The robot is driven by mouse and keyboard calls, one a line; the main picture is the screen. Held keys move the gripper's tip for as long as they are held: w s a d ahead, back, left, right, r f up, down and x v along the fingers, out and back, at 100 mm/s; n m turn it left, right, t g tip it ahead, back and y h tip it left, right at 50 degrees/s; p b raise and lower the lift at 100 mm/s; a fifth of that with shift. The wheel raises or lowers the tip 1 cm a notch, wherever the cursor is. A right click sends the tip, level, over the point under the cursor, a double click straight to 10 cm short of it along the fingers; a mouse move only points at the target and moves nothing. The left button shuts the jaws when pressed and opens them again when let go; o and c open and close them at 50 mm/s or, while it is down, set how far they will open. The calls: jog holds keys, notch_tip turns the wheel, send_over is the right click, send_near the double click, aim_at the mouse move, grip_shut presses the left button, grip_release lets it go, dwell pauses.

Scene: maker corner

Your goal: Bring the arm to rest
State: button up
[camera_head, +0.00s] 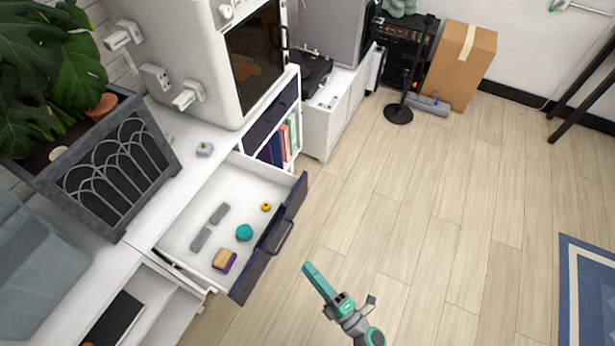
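My gripper (320,282) is at the bottom middle of the head view, over the wood floor to the right of the open drawer. Its long teal end points up and left, and my grey and teal arm (354,322) runs down to the bottom edge. The gripper looks apart from the drawer and everything around it. I see nothing held in it. The gap between its fingers cannot be made out from this angle.
An open white drawer (240,184) with a dark front juts toward my arm. It holds grey blocks (210,228), a teal ball (244,232), a yellow piece (266,207) and an orange-purple block (223,260). The floor (440,210) to the right is clear.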

jog(key=s+a+r+m+h, duration=0.2)
jog(key=s+r+m+h, duration=0.4)
jog(key=m, duration=0.6)
jog(key=s+a+r+m+g+h, duration=0.1)
jog(key=s+r+m+h, duration=0.4)
jog(key=s+r+m, duration=0.6)
jog(key=shift+s+a+m+h, duration=0.15)
jog(key=shift+a+m+h, duration=0.25)
jog(key=shift+m, duration=0.3)
